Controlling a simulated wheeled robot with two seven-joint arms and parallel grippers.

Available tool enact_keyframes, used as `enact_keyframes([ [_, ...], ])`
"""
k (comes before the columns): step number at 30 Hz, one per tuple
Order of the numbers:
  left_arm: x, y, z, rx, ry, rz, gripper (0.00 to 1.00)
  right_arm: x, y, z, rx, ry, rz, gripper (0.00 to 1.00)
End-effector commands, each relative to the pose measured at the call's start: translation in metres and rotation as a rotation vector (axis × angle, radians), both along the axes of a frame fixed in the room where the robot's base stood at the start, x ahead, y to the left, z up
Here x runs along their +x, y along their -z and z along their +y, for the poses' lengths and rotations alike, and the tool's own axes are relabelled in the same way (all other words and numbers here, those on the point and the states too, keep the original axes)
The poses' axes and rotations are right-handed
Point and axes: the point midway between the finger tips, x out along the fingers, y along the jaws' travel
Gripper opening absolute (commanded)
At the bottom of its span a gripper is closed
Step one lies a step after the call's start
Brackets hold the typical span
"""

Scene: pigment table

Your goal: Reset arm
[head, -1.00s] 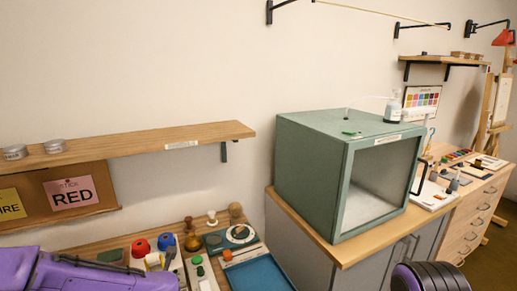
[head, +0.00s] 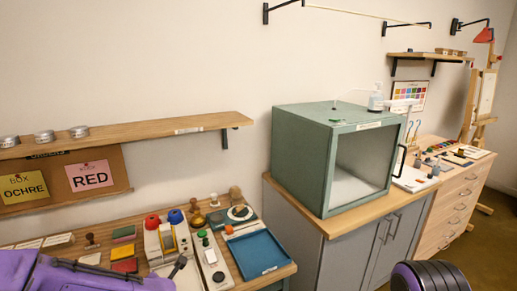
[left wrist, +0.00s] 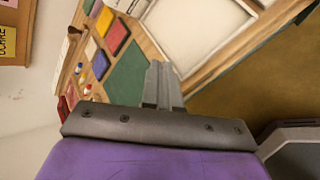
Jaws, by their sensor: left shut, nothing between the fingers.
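My left arm comes in at the lower left of the head view. A small dark part at its end, likely the left gripper (head: 179,266), is over the front of the pigment table (head: 285,268). In the left wrist view my left gripper (left wrist: 160,78) has its two grey fingers together with nothing between them. The table's colour pads and a tray show beyond them. Of my right arm only a dark ringed part shows at the bottom right of the head view; its gripper is out of view.
Red and blue capped pots, colour pads and a blue tray (head: 258,253) crowd the table. A green cabinet box (head: 300,150) stands on a grey cupboard (head: 345,250) to the right. A wall shelf (head: 160,132) holds several small tins.

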Motion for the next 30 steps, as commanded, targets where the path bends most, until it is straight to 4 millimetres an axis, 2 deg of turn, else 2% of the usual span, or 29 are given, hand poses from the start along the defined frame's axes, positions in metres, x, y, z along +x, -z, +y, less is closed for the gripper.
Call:
enact_keyframes([
  [5, -0.027, 0.036, -0.010, 0.218, 0.272, 0.120, 0.00, 0.000, 0.005, 0.000, 0.000, 0.000, 0.000, 0.39],
  [11, -0.079, 0.097, -0.019, 0.458, 0.603, 0.296, 0.00, 0.000, 0.017, 0.000, 0.001, 0.000, 0.001, 0.39],
  [14, -0.120, 0.137, -0.020, 0.587, 0.813, 0.412, 0.00, -0.001, 0.025, 0.000, 0.001, 0.000, 0.001, 0.39],
  [17, -0.178, 0.183, -0.015, 0.719, 1.071, 0.558, 0.00, 0.000, 0.038, 0.000, 0.001, 0.000, 0.001, 0.39],
  [18, -0.204, 0.200, -0.011, 0.763, 1.176, 0.616, 0.00, -0.001, 0.043, 0.000, 0.001, 0.000, 0.001, 0.39],
  [21, -0.264, 0.232, 0.003, 0.833, 1.397, 0.749, 0.00, -0.001, 0.056, 0.000, 0.001, 0.000, 0.001, 0.39],
  [24, -0.310, 0.251, 0.018, 0.853, 1.526, 0.850, 0.00, -0.001, 0.066, 0.000, 0.001, 0.000, 0.001, 0.39],
  [27, -0.335, 0.263, 0.029, 0.861, 1.585, 0.916, 0.00, -0.001, 0.072, 0.000, 0.001, 0.000, 0.001, 0.39],
  [30, -0.344, 0.268, 0.029, 0.854, 1.605, 0.931, 0.00, -0.001, 0.073, 0.000, 0.001, 0.000, 0.001, 0.39],
])
